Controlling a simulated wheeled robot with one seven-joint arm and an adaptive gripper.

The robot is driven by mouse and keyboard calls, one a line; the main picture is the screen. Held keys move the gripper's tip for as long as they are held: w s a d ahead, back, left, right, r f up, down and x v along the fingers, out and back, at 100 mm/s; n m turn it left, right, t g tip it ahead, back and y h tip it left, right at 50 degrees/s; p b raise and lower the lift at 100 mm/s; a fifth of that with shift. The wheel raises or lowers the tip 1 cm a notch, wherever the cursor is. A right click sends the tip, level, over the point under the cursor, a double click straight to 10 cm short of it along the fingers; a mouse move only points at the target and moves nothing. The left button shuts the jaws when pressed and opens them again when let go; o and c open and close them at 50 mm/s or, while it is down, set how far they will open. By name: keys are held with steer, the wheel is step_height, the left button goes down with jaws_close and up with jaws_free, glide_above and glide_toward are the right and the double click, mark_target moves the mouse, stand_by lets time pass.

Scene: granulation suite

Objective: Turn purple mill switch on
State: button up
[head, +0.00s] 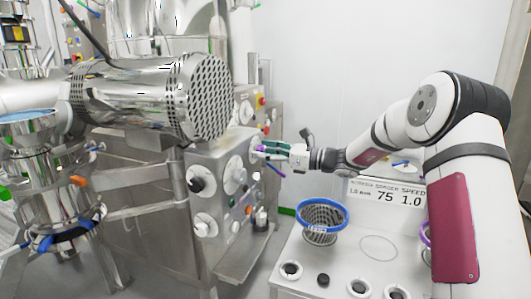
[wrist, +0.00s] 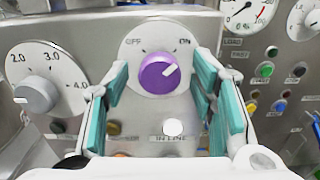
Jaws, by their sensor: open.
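The purple mill switch (wrist: 158,74) is a round knob on a white dial plate marked OFF at upper left and ON at upper right. Its white pointer line slants to the upper right, toward the ON side. My gripper (wrist: 160,82) is open, with teal finger pads on the left and right of the knob and visible gaps on both sides. Whether the tips reach as deep as the knob is hard to tell. In the head view my gripper (head: 262,150) is at the front of the steel control panel (head: 208,165), and its fingers hide most of the knob there.
A grey numbered dial (wrist: 36,95) is close to the left finger. Coloured buttons and gauges (wrist: 245,14) are to the right. A white table (head: 290,255) with a blue-rimmed basket (head: 323,212) stands below my arm. A large perforated steel drum (head: 200,98) overhangs the panel.

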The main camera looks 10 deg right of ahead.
steer(key=v, duration=1.2)
steer(key=s+a+r+n+g+h, duration=0.1)
steer(key=s+a+n+g+h, duration=0.55)
steer(key=s+a+n, duration=0.75)
steer(key=s+d+n+t+h, duration=0.1)
steer(key=s+d+n+h, duration=0.3)
steer(key=s, duration=2)
steer(key=n+h, duration=0.4)
steer(key=n, duration=0.3)
steer(key=shift+s+d, duration=0.15)
steer(key=shift+d, duration=0.05)
